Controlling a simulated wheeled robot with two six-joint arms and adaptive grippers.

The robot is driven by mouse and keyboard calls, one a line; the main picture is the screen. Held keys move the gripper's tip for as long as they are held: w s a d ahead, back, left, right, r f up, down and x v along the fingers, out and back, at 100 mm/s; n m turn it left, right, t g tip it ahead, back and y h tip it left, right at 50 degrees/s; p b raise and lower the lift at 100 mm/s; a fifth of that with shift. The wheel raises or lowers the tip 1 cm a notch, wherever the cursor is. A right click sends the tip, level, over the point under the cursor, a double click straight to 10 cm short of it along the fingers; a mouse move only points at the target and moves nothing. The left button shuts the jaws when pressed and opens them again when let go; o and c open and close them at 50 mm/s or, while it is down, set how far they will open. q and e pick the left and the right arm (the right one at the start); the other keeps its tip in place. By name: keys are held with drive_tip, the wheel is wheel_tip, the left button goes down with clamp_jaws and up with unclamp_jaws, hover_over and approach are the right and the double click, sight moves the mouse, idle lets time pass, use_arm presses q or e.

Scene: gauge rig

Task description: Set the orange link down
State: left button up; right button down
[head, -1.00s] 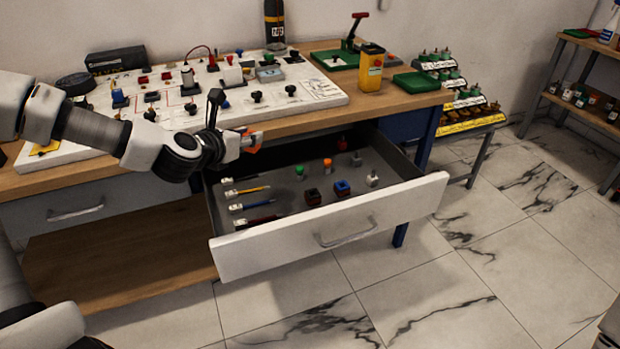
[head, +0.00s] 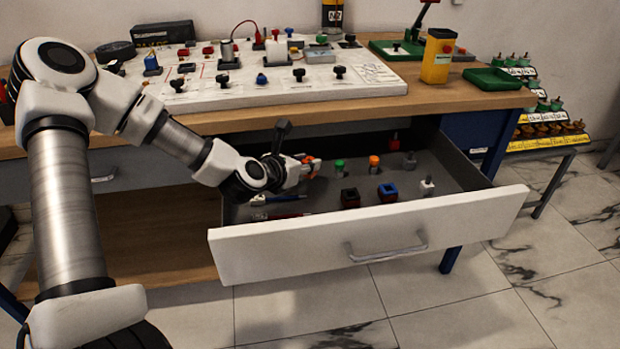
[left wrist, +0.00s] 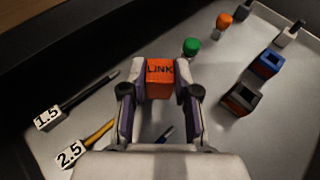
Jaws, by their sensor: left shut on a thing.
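The orange link (left wrist: 160,78) is a small block marked "LINK", gripped between the two fingertips of my left gripper (left wrist: 160,88) in the left wrist view. In the head view my left gripper (head: 307,168) is inside the open drawer (head: 370,238), over its left part, and a bit of the orange link (head: 308,160) shows at its tips. The grey drawer floor lies beneath; I cannot tell whether the link touches it. My right gripper is not in view.
A green-topped piece (left wrist: 191,46) stands just beyond the link, and an orange-topped piece (left wrist: 224,20) farther right. A dark red block (left wrist: 241,98) and a blue block (left wrist: 268,64) stand to the right. Labelled tools, 1.5 (left wrist: 48,117) and 2.5 (left wrist: 69,155), lie left.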

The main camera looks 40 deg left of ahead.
sight(306, 187)
use_arm(q)
wheel_tip(306, 187, down, 3)
drive_tip(key=shift+r+b, duration=0.1)
drive_tip(key=shift+b, duration=0.25)
drive_tip(key=o, duration=1)
drive_tip(key=shift+o, duration=0.2)
